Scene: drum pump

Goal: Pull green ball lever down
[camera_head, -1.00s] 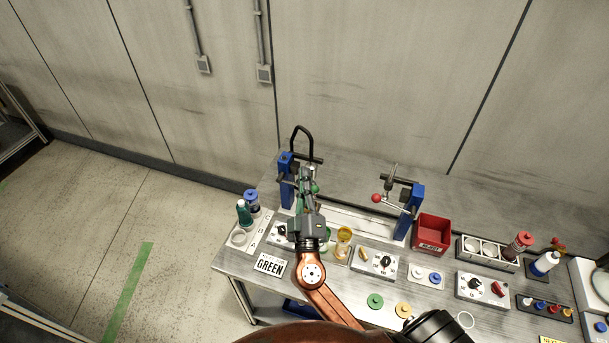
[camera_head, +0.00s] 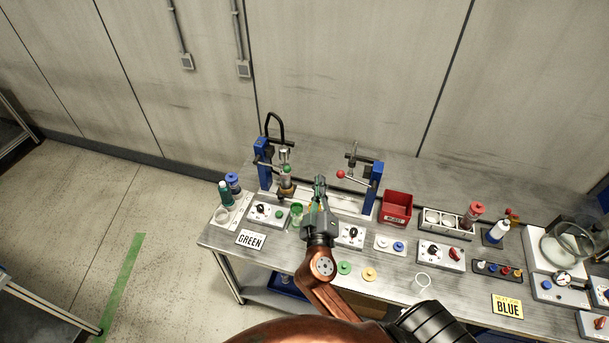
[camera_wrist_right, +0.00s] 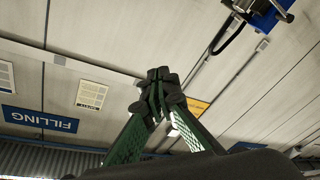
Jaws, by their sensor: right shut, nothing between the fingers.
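The green ball (camera_head: 287,168) of the lever shows at the left blue pump stand (camera_head: 263,163), beside a metal pump with a brown lower part. My right gripper (camera_head: 319,183) is shut and empty, to the right of the green ball and apart from it, between the two stands. In the right wrist view its green fingers (camera_wrist_right: 158,92) meet at the tips with nothing between them. The wrist view shows a blue part (camera_wrist_right: 264,14) at the top right; the green ball is not visible there. My left gripper is out of view.
A second blue stand (camera_head: 372,188) with a red ball lever (camera_head: 341,174) stands right of my gripper. A red bin (camera_head: 397,208) stands beyond it. The table's back strip is mostly clear.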

